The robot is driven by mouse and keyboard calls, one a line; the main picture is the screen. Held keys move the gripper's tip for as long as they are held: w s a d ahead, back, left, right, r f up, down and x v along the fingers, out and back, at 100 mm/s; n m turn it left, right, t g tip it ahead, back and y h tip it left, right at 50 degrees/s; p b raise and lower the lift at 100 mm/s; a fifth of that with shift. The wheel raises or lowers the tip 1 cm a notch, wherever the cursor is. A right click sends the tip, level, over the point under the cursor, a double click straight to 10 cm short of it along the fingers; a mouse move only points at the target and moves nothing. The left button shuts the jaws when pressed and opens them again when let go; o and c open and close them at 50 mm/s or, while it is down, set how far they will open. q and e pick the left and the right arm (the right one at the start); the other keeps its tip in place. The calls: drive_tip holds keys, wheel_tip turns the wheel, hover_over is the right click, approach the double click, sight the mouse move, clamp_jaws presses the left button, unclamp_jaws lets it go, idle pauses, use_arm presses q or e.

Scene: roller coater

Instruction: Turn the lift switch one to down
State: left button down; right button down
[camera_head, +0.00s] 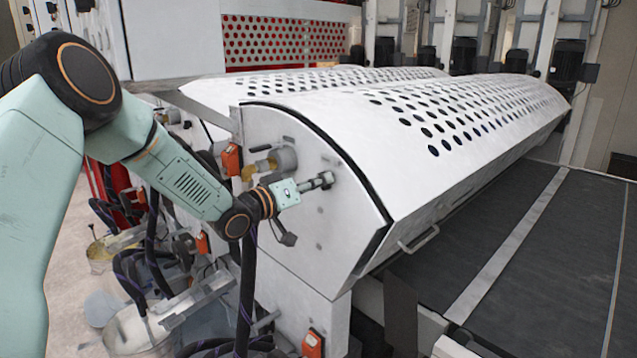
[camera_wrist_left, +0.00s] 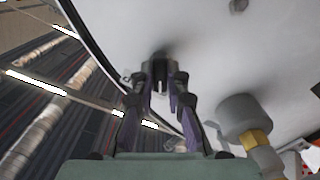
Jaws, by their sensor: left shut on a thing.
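My left gripper (camera_head: 318,182) reaches in from the left to the white end panel (camera_head: 345,232) of the roller coater. Its fingertips are at a small dark switch (camera_head: 328,178) on that panel, and the gripper is shut on it. In the left wrist view the two fingers (camera_wrist_left: 160,82) close around the dark switch knob (camera_wrist_left: 160,58), which stands out from the white panel. The fingers hide much of the knob, so I cannot tell which way it points. My right gripper is in neither view.
A grey round fitting with a brass part (camera_wrist_left: 252,135) sticks out of the panel beside the gripper. Orange boxes (camera_head: 231,160) and hanging dark hoses (camera_head: 248,290) are close by. The perforated white cover (camera_head: 450,115) extends right above a dark conveyor belt (camera_head: 560,270).

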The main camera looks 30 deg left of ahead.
use_arm(q)
drive_tip(key=shift+s+f, duration=0.1)
drive_tip(key=shift+f, duration=0.3)
drive_tip(key=c, duration=1.8)
unclamp_jaws()
drive_tip(key=o, duration=0.5)
drive_tip(key=shift+s+r, duration=0.15)
drive_tip(key=shift+r, duration=0.1)
drive_tip(key=shift+c, duration=0.2)
drive_tip(key=shift+a, duration=0.1)
drive_tip(key=v, duration=0.7)
